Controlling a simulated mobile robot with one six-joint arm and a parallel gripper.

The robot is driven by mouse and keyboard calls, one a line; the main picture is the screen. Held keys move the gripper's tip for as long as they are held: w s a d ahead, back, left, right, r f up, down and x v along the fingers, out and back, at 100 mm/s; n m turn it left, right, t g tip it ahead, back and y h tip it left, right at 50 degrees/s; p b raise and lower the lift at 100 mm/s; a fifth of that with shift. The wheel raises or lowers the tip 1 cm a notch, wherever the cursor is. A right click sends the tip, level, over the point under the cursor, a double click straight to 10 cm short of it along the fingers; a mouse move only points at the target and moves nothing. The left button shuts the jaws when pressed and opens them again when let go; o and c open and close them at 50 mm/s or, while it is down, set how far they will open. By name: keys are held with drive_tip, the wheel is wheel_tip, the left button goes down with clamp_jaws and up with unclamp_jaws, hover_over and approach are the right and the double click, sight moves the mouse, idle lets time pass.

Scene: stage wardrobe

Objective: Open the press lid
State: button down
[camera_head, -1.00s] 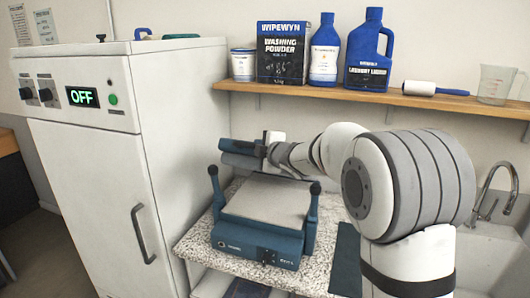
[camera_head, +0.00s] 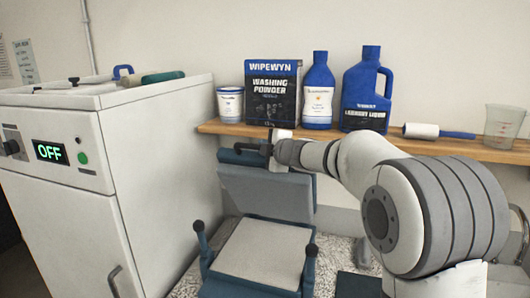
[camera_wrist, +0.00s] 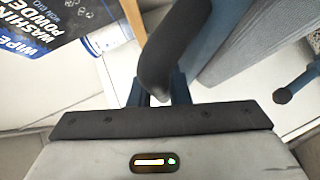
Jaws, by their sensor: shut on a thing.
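The press (camera_head: 206,284) is a blue unit with a pale grey pad (camera_head: 262,252) on top and a dark-knobbed post at each side. Its lid (camera_head: 265,190) stands raised behind the pad, its grey inner face towards me and tilted back. My gripper (camera_head: 268,149) is at the lid's top edge, shut on the dark lid handle. In the wrist view, the handle (camera_wrist: 170,60) runs up from between my gripper's fingers (camera_wrist: 157,93). My gripper's grip is partly hidden by the handle there.
Above and behind the lid is a wooden shelf (camera_head: 455,148) with a washing powder box (camera_head: 272,95), blue bottles and a lint roller (camera_head: 425,130). A white cabinet (camera_head: 150,170) with an OFF display stands left of the press.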

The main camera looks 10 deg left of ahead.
drive_tip(key=shift+a+r, duration=0.15)
drive_tip(key=shift+r, duration=0.15)
drive_tip(key=c, duration=1.8)
unclamp_jaws()
drive_tip(key=o, duration=0.3)
drive_tip(key=shift+s+a, duration=0.1)
drive_tip(key=shift+a, duration=0.1)
drive_tip(key=shift+o, duration=0.7)
drive_tip(key=shift+d+f, duration=0.15)
drive_tip(key=shift+d, duration=0.05)
drive_tip(key=b+v, duration=0.1)
drive_tip(key=v, duration=0.6)
drive_tip(key=shift+s+d, duration=0.25)
